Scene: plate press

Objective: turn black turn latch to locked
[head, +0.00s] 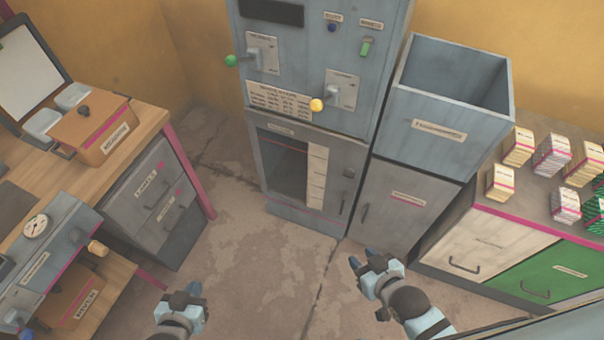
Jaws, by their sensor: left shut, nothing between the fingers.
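A small black turn latch (349,172) sits on the right side of the grey lower cabinet's front (331,228), above a slim dark handle. It is too small to tell which way it is turned. My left gripper (192,290) is shut and empty, low over the floor, left of and well short of the cabinet. My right gripper (362,261) is in front of the cabinet, below and apart from the latch in the picture; its fingers are too small to tell open from shut.
The upper machine has levers with a green knob (231,61) and a yellow knob (317,105) sticking out. A grey bin (436,130) stands right of it, beside a counter with card stacks (518,147). A wooden desk (148,117) is at left. Floor between is clear.

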